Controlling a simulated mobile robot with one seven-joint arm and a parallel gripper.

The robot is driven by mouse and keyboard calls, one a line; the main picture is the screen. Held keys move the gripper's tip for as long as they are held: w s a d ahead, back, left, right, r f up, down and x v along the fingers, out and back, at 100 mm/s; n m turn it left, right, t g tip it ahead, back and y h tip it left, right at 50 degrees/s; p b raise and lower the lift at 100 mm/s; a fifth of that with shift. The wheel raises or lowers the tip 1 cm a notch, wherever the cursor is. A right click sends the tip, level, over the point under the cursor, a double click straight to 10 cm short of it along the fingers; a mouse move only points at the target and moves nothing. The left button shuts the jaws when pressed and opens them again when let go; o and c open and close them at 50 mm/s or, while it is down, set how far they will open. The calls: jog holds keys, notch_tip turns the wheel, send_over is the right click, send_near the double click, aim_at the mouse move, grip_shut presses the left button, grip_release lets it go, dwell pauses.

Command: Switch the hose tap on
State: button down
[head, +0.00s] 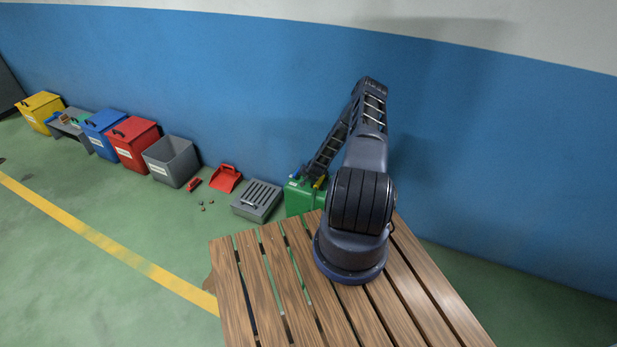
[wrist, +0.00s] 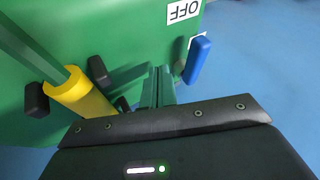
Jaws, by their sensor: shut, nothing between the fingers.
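A green box (head: 300,203) stands on the floor against the blue wall; its face fills much of the wrist view (wrist: 120,25). A blue lever (wrist: 197,60) sticks out at its right edge, beside a white label reading OFF (wrist: 183,10). A second white label is mostly hidden behind the lever. My gripper (wrist: 163,72) is shut and empty, its tips just left of the lever; I cannot tell whether they touch it. In the head view my arm reaches down to the box, and the fingertips are too small to make out.
A yellow cylinder (wrist: 80,97) and black knobs (wrist: 98,70) sit left of my fingers. A grey slatted box (head: 258,200) and a red dustpan (head: 226,178) lie left of the green box. Several bins line the wall. A wooden slatted surface (head: 260,290) is in front.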

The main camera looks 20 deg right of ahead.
jog(key=shift+w+a+r, duration=0.1)
jog(key=shift+w+a, duration=1)
jog(key=shift+a, duration=0.05)
